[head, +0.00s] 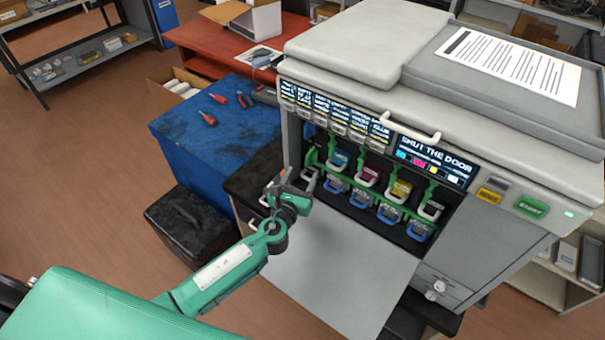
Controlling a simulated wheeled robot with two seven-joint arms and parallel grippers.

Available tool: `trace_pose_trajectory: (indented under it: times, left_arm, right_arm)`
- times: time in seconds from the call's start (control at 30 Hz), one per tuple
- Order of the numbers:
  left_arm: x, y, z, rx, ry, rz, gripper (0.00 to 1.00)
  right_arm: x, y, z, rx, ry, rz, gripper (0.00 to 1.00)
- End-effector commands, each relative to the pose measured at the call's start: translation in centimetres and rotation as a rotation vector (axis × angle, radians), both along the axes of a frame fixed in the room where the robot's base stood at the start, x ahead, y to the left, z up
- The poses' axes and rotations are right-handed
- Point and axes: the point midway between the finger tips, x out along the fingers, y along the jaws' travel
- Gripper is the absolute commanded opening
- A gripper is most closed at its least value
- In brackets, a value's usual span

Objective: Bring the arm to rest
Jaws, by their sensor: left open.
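My left arm (230,268) comes in from the lower left, green with a white label plate. Its left gripper (289,180) is open and held near the left side of the printer's open cartridge bay. I see nothing between its fingers. The printer (390,60) has its front door (345,265) folded down flat. In the bay stand several toner cartridges with coloured labels: cyan (339,160), magenta (370,174), yellow (401,190) and a dark one (431,209). Green levers and blue handles show around them. A display reads "SHUT THE DOOR". My right gripper is not in view.
A blue cabinet (185,135) with red-handled tools stands left of the printer, with a black box (188,220) on the floor in front. A red table (220,45) with an open carton (243,18) stands behind. Shelves line the back left and right. Floor is clear at far left.

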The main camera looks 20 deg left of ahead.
Motion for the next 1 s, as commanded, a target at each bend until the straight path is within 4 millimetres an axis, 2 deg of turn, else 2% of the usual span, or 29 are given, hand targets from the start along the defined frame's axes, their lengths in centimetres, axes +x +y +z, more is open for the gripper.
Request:
trace_pose_trajectory:
  times: [0.6,0.7,0.77,0.87,1.0]
  left_arm:
    - [-0.4,0.0,0.0,0.000,0.000,0.000,0.55]
    - [-0.7,0.2,0.0,-0.042,0.008,0.015,0.55]
    - [-1.4,0.7,0.0,-0.129,0.023,0.048,0.55]
    - [-3.5,2.1,-0.2,-0.401,0.074,0.155,0.55]
    - [-8.7,5.1,-1.5,-0.950,0.164,0.407,0.55]
  right_arm:
    - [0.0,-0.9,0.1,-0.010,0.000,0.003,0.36]
    - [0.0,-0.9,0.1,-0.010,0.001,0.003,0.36]
    - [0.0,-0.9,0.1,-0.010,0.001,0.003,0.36]
    - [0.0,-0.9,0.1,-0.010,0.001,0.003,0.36]
    - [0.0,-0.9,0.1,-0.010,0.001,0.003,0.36]
